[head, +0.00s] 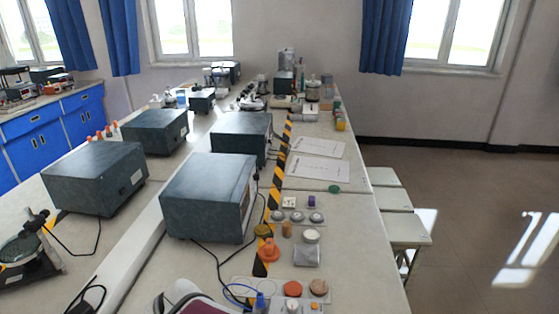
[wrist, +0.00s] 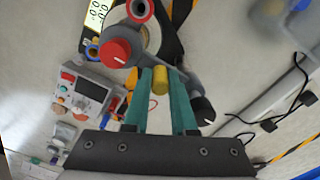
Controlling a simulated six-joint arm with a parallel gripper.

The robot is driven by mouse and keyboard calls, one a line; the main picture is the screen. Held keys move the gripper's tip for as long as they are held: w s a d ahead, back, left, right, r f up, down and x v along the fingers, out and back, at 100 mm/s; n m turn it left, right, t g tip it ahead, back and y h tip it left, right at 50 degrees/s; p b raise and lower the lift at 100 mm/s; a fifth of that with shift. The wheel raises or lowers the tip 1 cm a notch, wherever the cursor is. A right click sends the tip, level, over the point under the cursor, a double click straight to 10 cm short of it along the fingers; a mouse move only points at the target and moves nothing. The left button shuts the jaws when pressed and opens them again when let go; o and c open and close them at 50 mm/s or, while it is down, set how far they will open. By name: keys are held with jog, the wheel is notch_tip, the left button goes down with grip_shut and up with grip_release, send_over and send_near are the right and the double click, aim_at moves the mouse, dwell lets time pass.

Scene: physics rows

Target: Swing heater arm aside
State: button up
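In the wrist view, my gripper (wrist: 160,72) reaches up the picture with two teal fingers. A short yellow cylinder (wrist: 160,80) lies between the fingertips and fills most of the gap. Whether both fingers press on it cannot be told. Around it is a dark grey device part (wrist: 184,84) that looks like the heater arm. A red knob (wrist: 117,52) is on the device up and left of the fingers, and a black knob (wrist: 203,110) is on the right. The fingers cover part of the device. My gripper does not show in the head view.
A lit display (wrist: 97,14) is at the top left of the wrist view. A grey box with a screen (wrist: 90,92) is at left; black cables (wrist: 282,112) are at right. In the head view, large dark boxes (head: 208,195) and small containers (head: 293,289) crowd the bench.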

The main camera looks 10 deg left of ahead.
grip_shut()
dwell(1.0)
